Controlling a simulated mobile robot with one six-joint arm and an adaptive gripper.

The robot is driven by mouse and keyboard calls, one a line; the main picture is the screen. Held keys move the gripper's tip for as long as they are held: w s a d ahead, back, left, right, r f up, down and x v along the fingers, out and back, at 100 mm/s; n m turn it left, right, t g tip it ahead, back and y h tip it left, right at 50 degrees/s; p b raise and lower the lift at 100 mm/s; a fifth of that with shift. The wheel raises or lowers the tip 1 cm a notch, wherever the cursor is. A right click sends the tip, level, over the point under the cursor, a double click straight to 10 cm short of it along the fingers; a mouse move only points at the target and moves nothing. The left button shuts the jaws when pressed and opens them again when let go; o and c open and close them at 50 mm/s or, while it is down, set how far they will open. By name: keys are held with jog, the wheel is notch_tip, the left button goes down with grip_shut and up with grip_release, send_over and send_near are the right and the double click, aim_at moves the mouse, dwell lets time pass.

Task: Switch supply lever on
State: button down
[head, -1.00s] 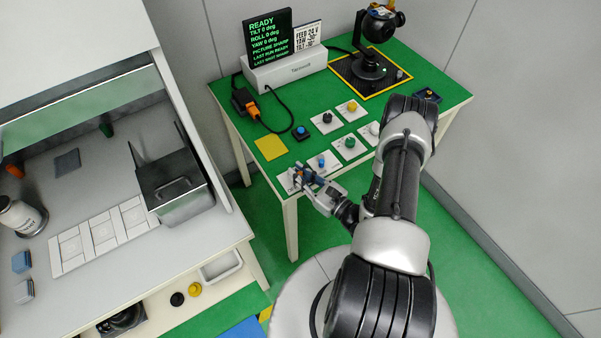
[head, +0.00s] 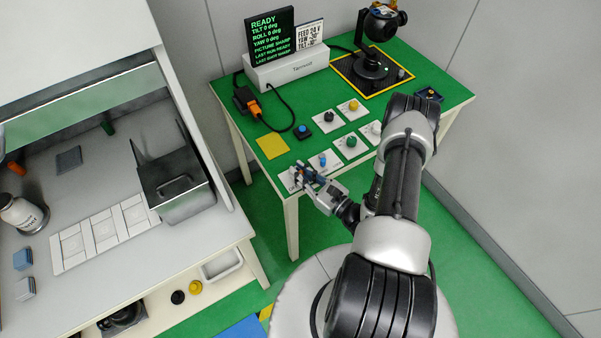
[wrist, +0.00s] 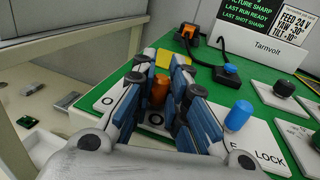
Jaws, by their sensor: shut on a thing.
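An orange lever (wrist: 160,90) stands on a white plate (wrist: 108,101) at the near left corner of the green table. My gripper (wrist: 158,88) has its blue-padded fingers on both sides of the lever and is shut on it. In the head view my gripper (head: 304,176) is low over this plate and hides the lever. The display (head: 271,40) reads READY, with tilt, roll and yaw at 0 deg.
A blue knob (wrist: 238,115) on a plate marked LOCK stands close to the right of my gripper. Several knob plates, a blue button (head: 302,131) and a yellow square (head: 272,146) lie beyond. A gimbal camera (head: 378,28) stands at the back. A workbench with a metal bin (head: 182,200) is at left.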

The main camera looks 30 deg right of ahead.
jog(key=shift+w+d+r, duration=0.2)
jog(key=shift+d+r, duration=0.05)
jog(key=shift+d, duration=0.3)
jog(key=c, duration=1.8)
grip_release()
jog(key=shift+o, duration=1.1)
jog(key=shift+f, duration=0.1)
jog(key=shift+a, duration=0.1)
jog(key=shift+a+f, duration=0.1)
jog(key=v, duration=1.2)
jog(key=shift+a, duration=0.1)
